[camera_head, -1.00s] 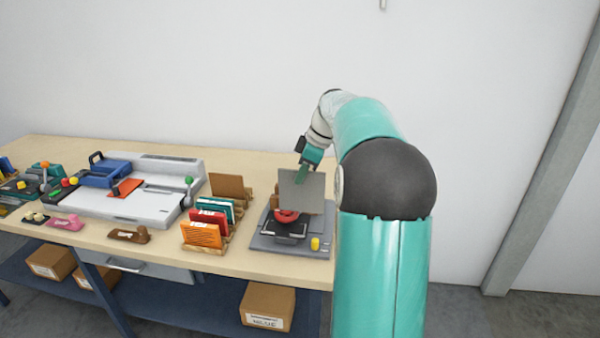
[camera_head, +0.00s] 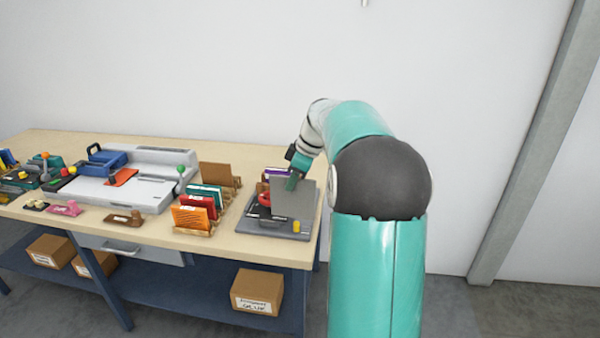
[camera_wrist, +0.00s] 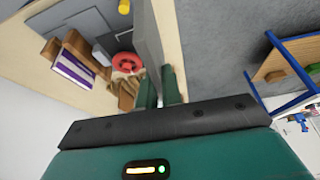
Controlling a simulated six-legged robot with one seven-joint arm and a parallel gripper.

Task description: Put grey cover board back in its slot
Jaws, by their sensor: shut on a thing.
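The grey cover board (camera_head: 295,200) is held upright, slightly tilted, over the right part of a dark grey machine. My gripper (camera_head: 292,182) is shut on its upper edge. In the wrist view the board (camera_wrist: 147,38) shows nearly edge-on between the two green fingers (camera_wrist: 160,88). The board hides part of the machine, and I cannot tell whether its lower edge touches it. I cannot tell which slot is empty.
The dark grey machine (camera_head: 248,226) has a red round part (camera_wrist: 127,63) and a yellow knob (camera_head: 296,227). A purple-and-white item (camera_wrist: 74,70) stands in wooden holders behind it. A white machine (camera_head: 110,192) is farther left. The table's right edge is close to the machine.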

